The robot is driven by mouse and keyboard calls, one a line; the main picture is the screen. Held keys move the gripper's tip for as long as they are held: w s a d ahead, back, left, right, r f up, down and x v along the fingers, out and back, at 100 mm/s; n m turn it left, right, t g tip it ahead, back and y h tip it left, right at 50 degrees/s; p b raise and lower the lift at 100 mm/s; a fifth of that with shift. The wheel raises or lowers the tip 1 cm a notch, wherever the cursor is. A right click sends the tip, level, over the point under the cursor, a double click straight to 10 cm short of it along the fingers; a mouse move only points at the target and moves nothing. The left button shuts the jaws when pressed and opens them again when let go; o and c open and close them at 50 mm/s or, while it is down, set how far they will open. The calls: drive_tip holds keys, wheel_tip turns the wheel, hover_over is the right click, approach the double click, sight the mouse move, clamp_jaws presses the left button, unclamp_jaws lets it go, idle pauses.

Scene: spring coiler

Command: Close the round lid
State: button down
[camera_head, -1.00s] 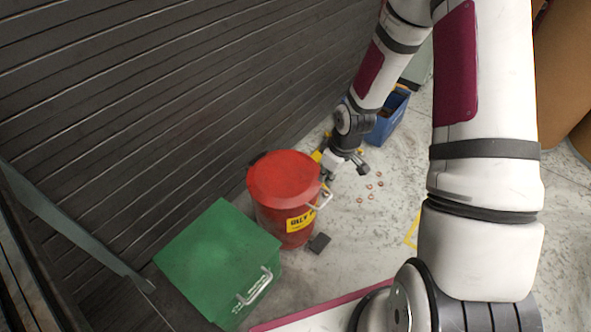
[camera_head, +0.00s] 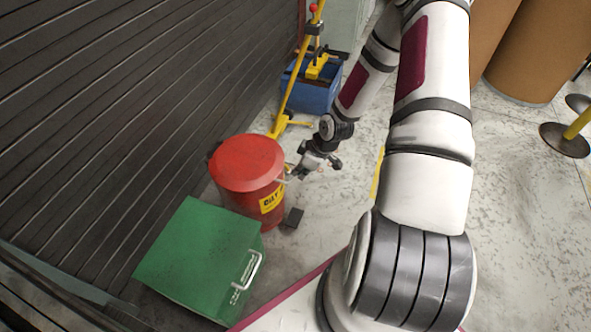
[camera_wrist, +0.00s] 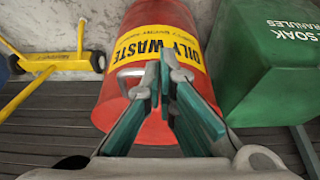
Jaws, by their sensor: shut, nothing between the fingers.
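The red waste can (camera_head: 240,197) stands on the floor with a yellow label that reads "OILY WASTE" in the wrist view (camera_wrist: 158,45). Its round red lid (camera_head: 246,163) lies flat on top and looks closed; I see no gap at the rim. A pale metal handle (camera_wrist: 130,78) shows on the can's side. My gripper (camera_head: 295,174) is at the can's right side, just below lid height and close to the handle. In the wrist view my fingers (camera_wrist: 165,62) are together and empty in front of the can. I cannot tell whether they touch it.
A green box (camera_head: 199,254) with a handle stands close to the can at the front left. A dark slatted wall (camera_head: 120,110) is behind. A blue mop bucket (camera_head: 315,92) with a yellow frame stands beyond. Open floor (camera_head: 515,220) lies to the right.

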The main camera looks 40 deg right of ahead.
drive_tip(key=shift+d+f+t, duration=0.1)
drive_tip(key=shift+f+t, duration=0.2)
drive_tip(key=shift+f, duration=0.15)
drive_tip(key=shift+y, duration=0.3)
drive_tip(key=shift+s, duration=0.1)
